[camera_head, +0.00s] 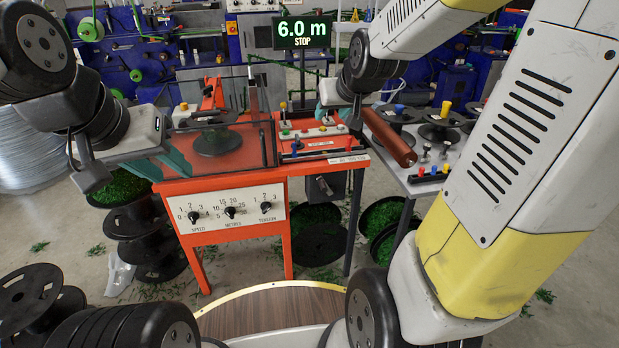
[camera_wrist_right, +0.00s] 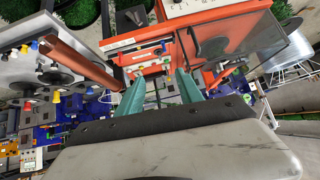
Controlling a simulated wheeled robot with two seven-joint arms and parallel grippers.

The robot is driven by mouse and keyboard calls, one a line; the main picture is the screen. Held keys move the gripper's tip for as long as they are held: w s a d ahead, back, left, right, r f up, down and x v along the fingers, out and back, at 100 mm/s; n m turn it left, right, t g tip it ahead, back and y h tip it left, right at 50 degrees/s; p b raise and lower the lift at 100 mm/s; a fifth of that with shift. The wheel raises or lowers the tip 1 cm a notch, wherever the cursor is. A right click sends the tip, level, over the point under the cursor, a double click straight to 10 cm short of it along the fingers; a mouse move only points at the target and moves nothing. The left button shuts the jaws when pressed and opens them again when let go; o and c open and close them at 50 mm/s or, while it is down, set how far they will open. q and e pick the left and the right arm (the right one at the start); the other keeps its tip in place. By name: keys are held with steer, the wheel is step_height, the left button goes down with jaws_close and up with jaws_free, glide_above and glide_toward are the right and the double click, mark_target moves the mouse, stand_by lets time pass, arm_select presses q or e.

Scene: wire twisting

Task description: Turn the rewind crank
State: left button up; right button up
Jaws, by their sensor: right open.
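I cannot clearly make out the rewind crank. A thick brown-red bar (camera_head: 389,138) slants at the right end of the orange machine (camera_head: 235,184); it may be the crank's grip, and it also shows in the right wrist view (camera_wrist_right: 82,62). My right gripper (camera_head: 343,114) is over the back of the control panel, left of the bar. Its teal fingers are apart and empty in the right wrist view (camera_wrist_right: 160,92), pointing at the panel. My left gripper (camera_head: 166,166) is at the machine's left end. Its teal fingers look apart, with nothing seen between them.
A clear guard (camera_head: 225,148) covers a dark spool on the machine. The control panel (camera_head: 312,132) has coloured knobs and levers. A display (camera_head: 302,30) reads 6.0 m, STOP. A grey table (camera_head: 425,181) with spools stands at right. Stacked black spools (camera_head: 140,228) stand at left.

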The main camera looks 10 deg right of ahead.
steer(key=w+d+f+t, duration=0.2)
steer(key=w+f+t, duration=0.1)
steer(key=w+f, duration=0.9)
steer(key=t, duration=0.1)
glide_above(324, 188)
step_height(324, 188, down, 8)
steer(key=f, duration=0.3)
steer(key=f+t, duration=0.1)
steer(key=f, duration=0.3)
steer(key=f+t, duration=0.1)
steer(key=f, duration=0.2)
steer(key=shift+s+d+f, duration=0.35)
steer(key=s+f+t, duration=0.1)
steer(key=f, duration=0.2)
steer(key=s+f+t, duration=0.1)
steer(key=s+f, duration=0.1)
steer(key=f, duration=0.1)
steer(key=s+f+m, duration=0.1)
steer(key=s+f, duration=0.1)
steer(key=f, duration=0.1)
steer(key=shift+s+a+t+h, duration=0.1)
steer(key=shift+s+t+h, duration=0.1)
steer(key=shift+t+h, duration=0.15)
steer(key=shift+w+a+f, duration=0.1)
steer(key=shift+w+a, duration=0.05)
steer(key=shift+w, duration=3.65)
jaws_close()
